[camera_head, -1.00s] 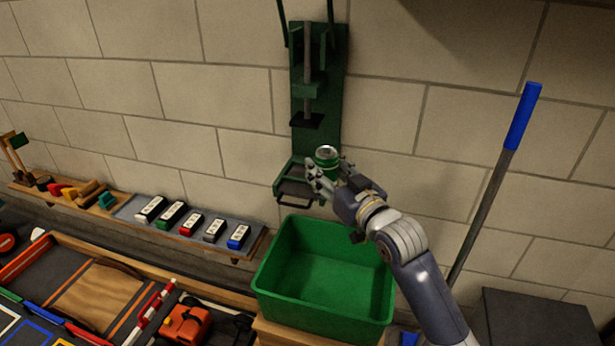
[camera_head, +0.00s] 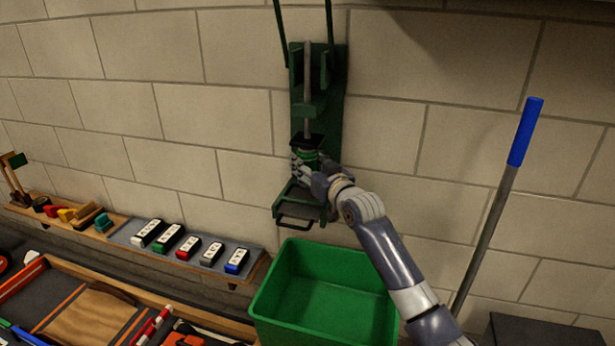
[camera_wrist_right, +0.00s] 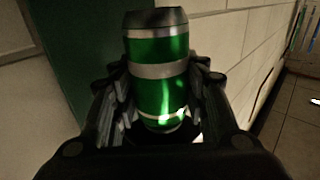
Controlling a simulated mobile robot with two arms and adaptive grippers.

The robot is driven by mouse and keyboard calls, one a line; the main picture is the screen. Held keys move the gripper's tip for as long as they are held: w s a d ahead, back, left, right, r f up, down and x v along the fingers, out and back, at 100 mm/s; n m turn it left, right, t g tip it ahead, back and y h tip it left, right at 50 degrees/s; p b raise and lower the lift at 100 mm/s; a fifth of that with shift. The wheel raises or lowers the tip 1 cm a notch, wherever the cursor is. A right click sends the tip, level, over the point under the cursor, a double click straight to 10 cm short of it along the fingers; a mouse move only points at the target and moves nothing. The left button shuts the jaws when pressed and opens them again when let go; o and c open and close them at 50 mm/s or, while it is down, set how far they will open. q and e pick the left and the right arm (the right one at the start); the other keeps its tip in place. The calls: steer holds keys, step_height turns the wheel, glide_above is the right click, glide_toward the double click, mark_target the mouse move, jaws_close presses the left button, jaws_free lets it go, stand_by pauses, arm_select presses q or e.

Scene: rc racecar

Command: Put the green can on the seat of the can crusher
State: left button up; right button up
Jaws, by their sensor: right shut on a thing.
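The green can (camera_wrist_right: 158,75) has silver bands and stands upright between the fingers of my right gripper (camera_wrist_right: 160,105) in the right wrist view. In the head view my right gripper (camera_head: 308,168) is shut on the can (camera_head: 306,155), which is mostly hidden by the fingers and the crusher. The can crusher (camera_head: 328,115) is a green wall-mounted frame with a grey rod and a dark press plate. The can is just below the press plate and above the seat (camera_head: 298,199). I cannot tell whether it touches the seat. My left gripper is not in view.
A green bin (camera_head: 325,290) stands below the crusher. A shelf (camera_head: 190,246) with several coloured boxes runs along the wall at left. A blue-handled pole (camera_head: 500,190) leans at right.

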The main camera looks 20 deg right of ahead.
steer(key=shift+f, duration=0.5)
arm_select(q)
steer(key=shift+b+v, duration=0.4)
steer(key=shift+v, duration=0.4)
arm_select(e)
steer(key=shift+f, duration=1.2)
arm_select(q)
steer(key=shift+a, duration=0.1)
arm_select(e)
steer(key=shift+f, duration=0.2)
steer(key=o, duration=0.7)
steer(key=shift+o, duration=0.2)
steer(key=shift+r, duration=0.1)
